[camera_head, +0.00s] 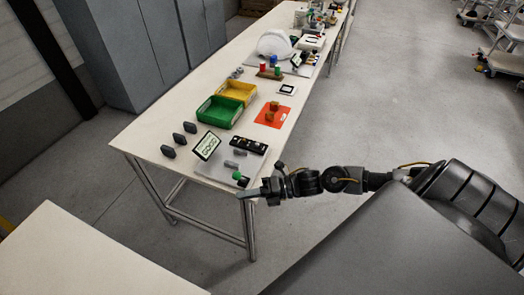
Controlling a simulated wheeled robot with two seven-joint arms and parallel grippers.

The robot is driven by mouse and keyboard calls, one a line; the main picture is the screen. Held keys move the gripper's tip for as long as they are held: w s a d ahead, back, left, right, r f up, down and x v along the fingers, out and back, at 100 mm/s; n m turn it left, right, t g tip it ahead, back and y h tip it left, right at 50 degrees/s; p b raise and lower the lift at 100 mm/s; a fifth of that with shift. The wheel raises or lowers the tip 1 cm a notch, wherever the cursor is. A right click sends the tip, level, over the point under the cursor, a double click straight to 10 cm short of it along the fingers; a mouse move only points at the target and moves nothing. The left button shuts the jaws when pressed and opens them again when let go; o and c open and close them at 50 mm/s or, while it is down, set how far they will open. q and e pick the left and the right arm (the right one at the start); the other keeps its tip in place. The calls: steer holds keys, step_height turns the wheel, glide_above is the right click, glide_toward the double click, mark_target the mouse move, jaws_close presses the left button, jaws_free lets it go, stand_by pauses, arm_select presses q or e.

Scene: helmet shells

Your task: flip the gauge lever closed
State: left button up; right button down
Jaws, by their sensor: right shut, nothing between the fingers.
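The gauge stands at the near end of the long table (262,132), a light grey base plate (213,170) with a tilted display (206,146). A small green-capped part (237,175), which looks like the gauge lever, is at the plate's near right corner. Whether it is open or closed is too small to tell. My right gripper (243,194) reaches in from the right and is shut and empty. Its tips are just below the green cap in the picture, by the table's near edge; I cannot tell if they touch. My left gripper is out of view.
A black strip (249,145) lies behind the plate. Several dark blocks (178,139) stand left of it. Green (219,112) and yellow (238,92) bins and an orange mat (272,115) are farther back. Another pale tabletop (80,258) is at lower left.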

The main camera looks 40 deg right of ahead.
mark_target(239, 178)
steer(key=w, duration=0.1)
steer(key=w+p, duration=0.1)
steer(key=w+d+p, duration=0.1)
steer(key=shift+w+d+r, duration=0.1)
steer(key=shift+w+r, duration=0.15)
steer(key=shift+r, duration=0.15)
